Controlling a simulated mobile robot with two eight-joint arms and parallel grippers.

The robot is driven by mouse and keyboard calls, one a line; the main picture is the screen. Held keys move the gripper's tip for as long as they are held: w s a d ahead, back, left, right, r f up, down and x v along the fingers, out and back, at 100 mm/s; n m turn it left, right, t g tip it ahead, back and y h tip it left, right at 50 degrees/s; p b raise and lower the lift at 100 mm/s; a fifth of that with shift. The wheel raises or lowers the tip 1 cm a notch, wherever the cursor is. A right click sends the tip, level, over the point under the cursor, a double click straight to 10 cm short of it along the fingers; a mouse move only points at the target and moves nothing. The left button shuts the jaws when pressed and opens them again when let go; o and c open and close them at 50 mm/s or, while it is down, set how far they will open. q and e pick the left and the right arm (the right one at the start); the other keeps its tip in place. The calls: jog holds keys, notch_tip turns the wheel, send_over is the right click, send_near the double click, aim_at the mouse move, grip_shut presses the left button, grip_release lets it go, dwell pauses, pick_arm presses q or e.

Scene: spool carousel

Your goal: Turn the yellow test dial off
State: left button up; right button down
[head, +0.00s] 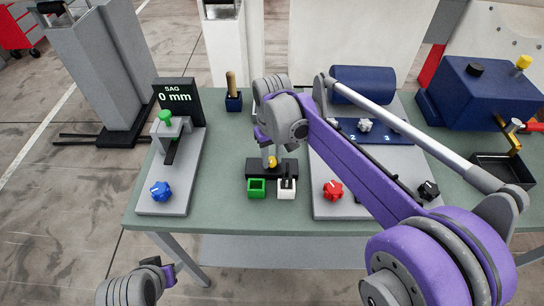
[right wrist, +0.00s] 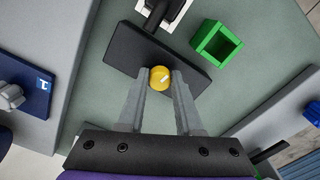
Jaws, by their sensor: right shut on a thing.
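The yellow test dial (head: 272,161) is a small round knob on a black block (head: 262,174) in the middle of the green table. In the right wrist view the dial (right wrist: 170,90) sits between my fingertips, with a pale mark on its face. My right gripper (head: 270,159) reaches down from above and is shut on the dial; its fingertips (right wrist: 165,82) lie on both sides of it. The arm covers part of the block in the head view.
A green open box (head: 257,188) and a white holder (head: 287,188) stand just in front of the block. A blue knob (head: 160,191) is on the left plate, and a red knob (head: 333,190) is on the right one. The SAG display (head: 179,97) reads 0 mm.

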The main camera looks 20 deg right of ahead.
aim_at(272, 160)
jog(key=shift+n, duration=1.1)
jog(key=c, duration=0.6)
grip_release()
notch_tip(272, 160, up, 11)
jog(key=shift+f+p, duration=0.1)
jog(key=shift+p, duration=0.3)
